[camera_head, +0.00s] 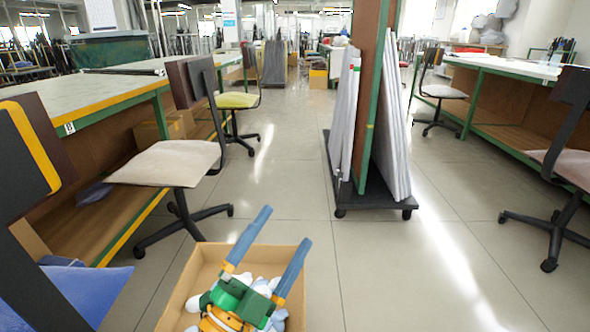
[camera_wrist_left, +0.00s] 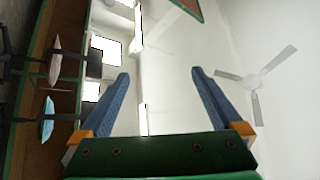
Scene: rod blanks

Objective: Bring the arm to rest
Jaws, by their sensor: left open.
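My left gripper (camera_head: 287,225) shows at the bottom of the head view, with a green body and two long blue fingers. The fingers are spread apart and point up and away, with nothing between them. In the left wrist view the gripper (camera_wrist_left: 160,72) is also open and empty. In the head view it overlaps an open cardboard box (camera_head: 180,300) holding white and light-blue items (camera_head: 262,284). The gripper hides part of the contents, and I cannot tell its height above them. My right gripper is not in view.
A trolley (camera_head: 375,207) with upright grey sheets stands ahead, right of centre. Office chairs (camera_head: 172,162) and a long workbench (camera_head: 85,98) line the left; another workbench (camera_head: 510,68) and chairs are on the right. The tiled floor between the box and trolley is clear.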

